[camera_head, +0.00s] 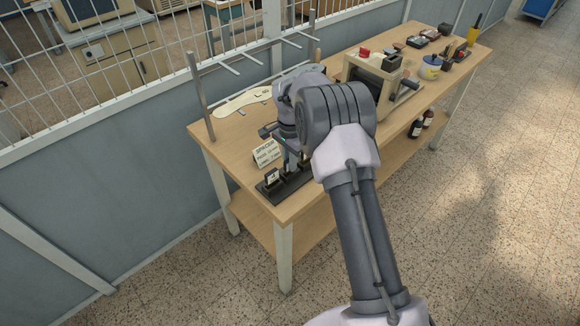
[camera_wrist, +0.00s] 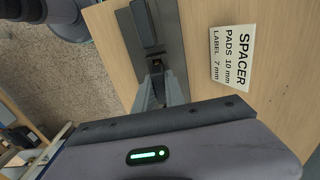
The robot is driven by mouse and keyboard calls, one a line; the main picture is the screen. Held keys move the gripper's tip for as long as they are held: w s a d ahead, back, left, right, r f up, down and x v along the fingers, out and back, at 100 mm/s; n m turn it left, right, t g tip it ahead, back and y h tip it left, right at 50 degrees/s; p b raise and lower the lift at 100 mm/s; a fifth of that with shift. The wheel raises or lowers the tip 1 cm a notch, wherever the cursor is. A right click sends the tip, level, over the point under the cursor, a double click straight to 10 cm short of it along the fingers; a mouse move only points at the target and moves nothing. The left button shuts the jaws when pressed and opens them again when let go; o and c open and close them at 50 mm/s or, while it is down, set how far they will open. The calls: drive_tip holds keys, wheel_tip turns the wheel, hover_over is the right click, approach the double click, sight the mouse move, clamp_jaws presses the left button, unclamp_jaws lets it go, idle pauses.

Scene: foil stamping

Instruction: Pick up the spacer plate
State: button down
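A dark slotted rack (camera_head: 294,187) stands at the bench's near-left corner; it also shows in the wrist view (camera_wrist: 171,38). A small pale plate (camera_head: 271,175) stands in its front left holder; I cannot tell whether this is the spacer plate. A card (camera_wrist: 231,57) reading "SPACER, PADS 10 mm, LABEL 7 mm" is beside the rack, also in the head view (camera_head: 266,153). My gripper (camera_wrist: 158,80) points down at a holder in the rack, its fingertips close to it. The fingers look near each other, and what is between them is not clear.
A press-like machine (camera_head: 373,82) stands mid-bench, right of my arm. A rack of metal rods (camera_head: 203,95) rises at the bench's back left, near a cream flat piece (camera_head: 240,101). A tub (camera_head: 430,67) and small items are at the far end.

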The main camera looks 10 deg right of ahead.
idle(0.3)
drive_tip(key=r, duration=0.2)
drive_tip(key=r+p, duration=0.1)
drive_tip(key=r, duration=0.1)
drive_tip(key=shift+s, duration=0.35)
drive_tip(key=s+r, duration=0.1)
drive_tip(key=s, duration=1.4)
drive_tip(key=shift+s, duration=0.15)
drive_tip(key=shift+r+p, duration=1.7)
drive_tip(key=shift+r, duration=0.85)
